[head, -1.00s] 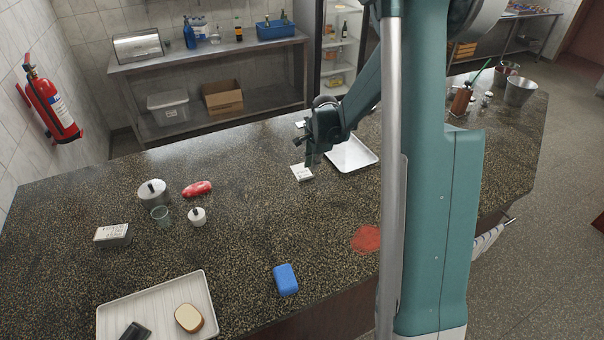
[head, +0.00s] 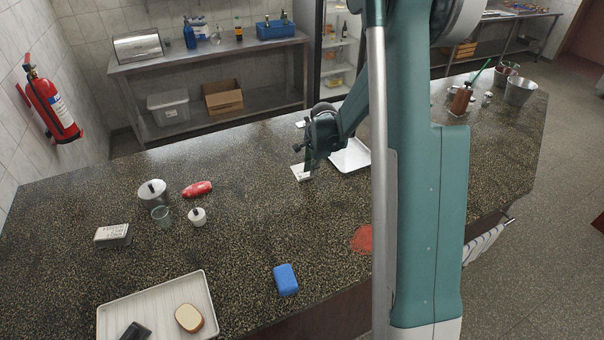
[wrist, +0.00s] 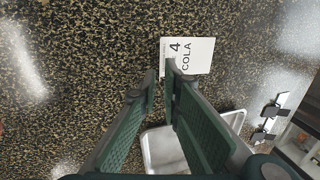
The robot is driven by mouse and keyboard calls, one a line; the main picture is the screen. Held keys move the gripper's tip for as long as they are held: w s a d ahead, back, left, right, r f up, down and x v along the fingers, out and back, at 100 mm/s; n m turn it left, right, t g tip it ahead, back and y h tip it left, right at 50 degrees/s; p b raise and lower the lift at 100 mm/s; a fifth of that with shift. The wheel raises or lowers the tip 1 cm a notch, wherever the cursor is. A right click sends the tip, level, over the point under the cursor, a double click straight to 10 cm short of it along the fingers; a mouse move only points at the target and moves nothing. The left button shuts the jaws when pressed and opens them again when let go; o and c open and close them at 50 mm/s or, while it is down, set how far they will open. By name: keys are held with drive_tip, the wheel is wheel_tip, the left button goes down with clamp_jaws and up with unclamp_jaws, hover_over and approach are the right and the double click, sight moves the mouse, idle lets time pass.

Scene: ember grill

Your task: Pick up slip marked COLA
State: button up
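The white slip marked "4 COLA" (wrist: 195,55) lies on the speckled counter just ahead of my fingertips in the wrist view. In the head view the slip (head: 298,173) is partly hidden by my gripper (head: 310,166). In the wrist view my gripper (wrist: 161,77) is open, with a narrow gap between its two green fingers. The slip's near left corner shows at this gap, and the right fingertip overlaps the slip's near edge. I cannot tell whether either finger touches the slip.
A pale metal tray (head: 352,155) is right beside my gripper. A red item (head: 197,189), a lidded pot (head: 153,192), a glass (head: 160,216) and a small white jar (head: 198,217) stand to the left. A blue block (head: 286,280) is nearer. The counter between is clear.

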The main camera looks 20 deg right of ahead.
sight(311, 180)
drive_tip(key=shift+x, duration=2.05)
drive_tip(key=shift+c, duration=0.5)
clamp_jaws()
drive_tip(key=shift+r, duration=0.1)
drive_tip(key=w+v, duration=0.2)
drive_tip(key=v, duration=0.7)
drive_tip(key=shift+r, duration=0.55)
